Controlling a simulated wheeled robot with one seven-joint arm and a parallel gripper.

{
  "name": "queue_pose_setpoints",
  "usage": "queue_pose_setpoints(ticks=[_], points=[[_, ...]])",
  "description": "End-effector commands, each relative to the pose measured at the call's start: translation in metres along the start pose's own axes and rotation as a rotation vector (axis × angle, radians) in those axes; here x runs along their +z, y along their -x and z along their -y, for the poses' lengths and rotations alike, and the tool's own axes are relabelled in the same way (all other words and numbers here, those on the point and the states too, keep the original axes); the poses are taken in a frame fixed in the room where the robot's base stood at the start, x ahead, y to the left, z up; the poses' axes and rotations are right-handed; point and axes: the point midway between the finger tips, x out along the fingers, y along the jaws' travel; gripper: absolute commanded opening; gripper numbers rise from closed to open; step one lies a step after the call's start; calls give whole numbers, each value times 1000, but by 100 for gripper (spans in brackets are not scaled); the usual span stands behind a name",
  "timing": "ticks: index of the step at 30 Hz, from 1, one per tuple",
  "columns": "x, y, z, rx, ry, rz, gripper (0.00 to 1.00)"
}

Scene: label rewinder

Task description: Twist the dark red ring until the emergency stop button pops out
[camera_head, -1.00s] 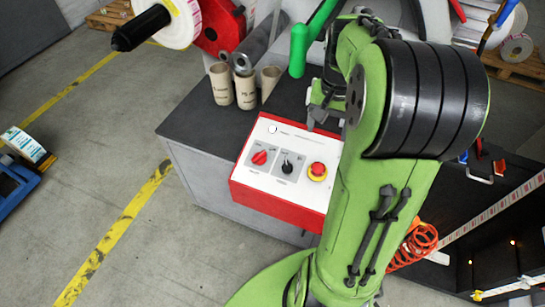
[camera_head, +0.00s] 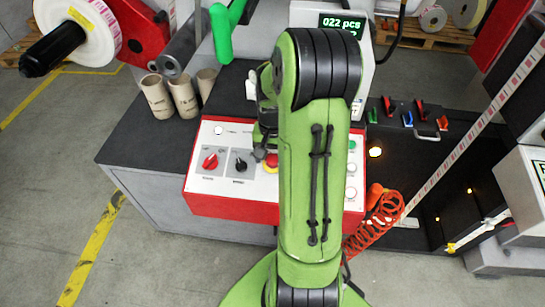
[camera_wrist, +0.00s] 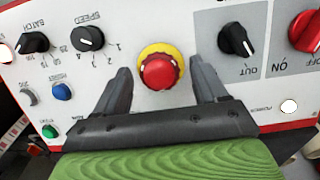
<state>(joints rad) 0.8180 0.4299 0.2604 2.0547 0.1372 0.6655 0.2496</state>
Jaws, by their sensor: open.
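The emergency stop button, red with a dark red ring around its side and a yellow base plate, shows in the wrist view (camera_wrist: 159,72). In the head view the button (camera_head: 271,161) is partly hidden by my arm. My gripper (camera_wrist: 160,82) is open, with one dark finger on each side of the button and gaps between them and it. In the head view my gripper (camera_head: 262,150) is over the control panel, mostly hidden behind my arm.
The red-sided panel (camera_head: 232,207) carries a red knob (camera_head: 210,161) and a black knob (camera_head: 240,163) beside the button. Cardboard cores (camera_head: 157,97) stand on the dark table. A coiled orange hose (camera_head: 376,221) lies right of my arm.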

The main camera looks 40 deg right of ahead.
Motion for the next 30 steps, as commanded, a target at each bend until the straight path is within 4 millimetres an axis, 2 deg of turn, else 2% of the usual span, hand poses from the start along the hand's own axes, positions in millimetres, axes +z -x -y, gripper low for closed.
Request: queue_pose_setpoints(ticks=[6, 17, 25, 30], points=[[0, 0, 0, 0, 0, 0, 72], [0, 0, 0, 0, 1, 0, 17], [0, 1, 0, -9, -27, -1, 15], [0, 1, -1, -30, -105, -1, 15]])
